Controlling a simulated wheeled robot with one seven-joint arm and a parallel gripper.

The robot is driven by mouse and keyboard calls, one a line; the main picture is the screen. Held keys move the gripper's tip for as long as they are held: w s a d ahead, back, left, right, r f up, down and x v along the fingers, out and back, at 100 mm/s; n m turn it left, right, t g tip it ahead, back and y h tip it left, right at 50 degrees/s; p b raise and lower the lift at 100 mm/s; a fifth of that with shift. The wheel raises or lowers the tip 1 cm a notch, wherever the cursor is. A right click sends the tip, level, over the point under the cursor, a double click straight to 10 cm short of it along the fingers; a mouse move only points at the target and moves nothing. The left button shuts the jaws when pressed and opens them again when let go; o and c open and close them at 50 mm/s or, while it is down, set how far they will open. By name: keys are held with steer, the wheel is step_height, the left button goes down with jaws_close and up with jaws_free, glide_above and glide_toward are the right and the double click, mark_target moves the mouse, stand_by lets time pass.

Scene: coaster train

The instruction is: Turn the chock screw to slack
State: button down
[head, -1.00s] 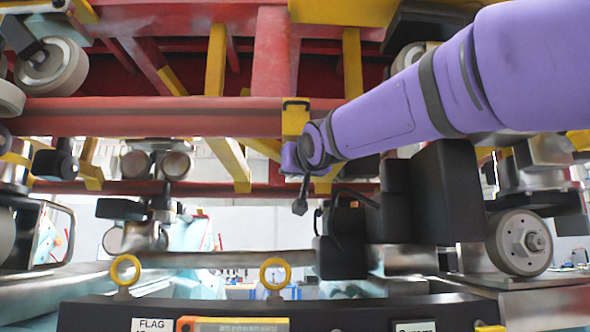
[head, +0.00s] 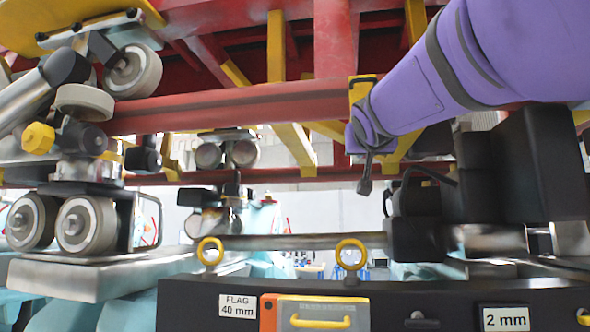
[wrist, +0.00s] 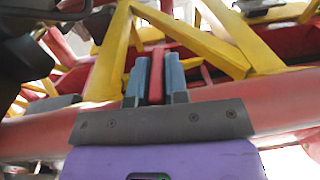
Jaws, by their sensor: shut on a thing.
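My gripper (wrist: 155,72) shows in the wrist view, its two blue-grey fingers closed on a narrow red piece (wrist: 156,82). The piece stands up a little past the fingertips; what it belongs to I cannot tell. In the head view my purple arm reaches in from the upper right and ends beside the red beam (head: 230,110). A dark rod with a thick end (head: 366,175) hangs below the arm's end. The fingers are not clear there. I cannot pick out the chock screw with certainty; a yellow knob (head: 38,138) shows on the wheel assembly at the left.
Wheels (head: 86,224) stand on a track at the left. Black blocks (head: 540,165) crowd the right. Red and yellow framework hangs overhead.

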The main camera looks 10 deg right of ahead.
steer(key=shift+m+h, duration=0.5)
steer(key=shift+h, duration=0.2)
stand_by(0.3)
steer(key=c, duration=1.2)
jaws_free()
steer(key=shift+o, duration=0.2)
steer(key=v, duration=1.1)
steer(key=shift+a+r, duration=0.2)
steer(key=s+d+f+n+g+y, duration=0.1)
steer(key=s+f, duration=0.5)
steer(key=f, duration=0.7)
steer(key=s+d+f+n+g+y, duration=0.1)
steer(key=s+d+f+g+y, duration=0.2)
steer(key=f, duration=1)
steer(key=s+d+f+n+g+y, duration=0.1)
steer(key=s+d+f+g, duration=0.5)
steer(key=f, duration=0.7)
steer(key=s+g, duration=0.2)
steer(key=s, duration=0.1)
steer(key=shift+s+d+n+y, duration=0.4)
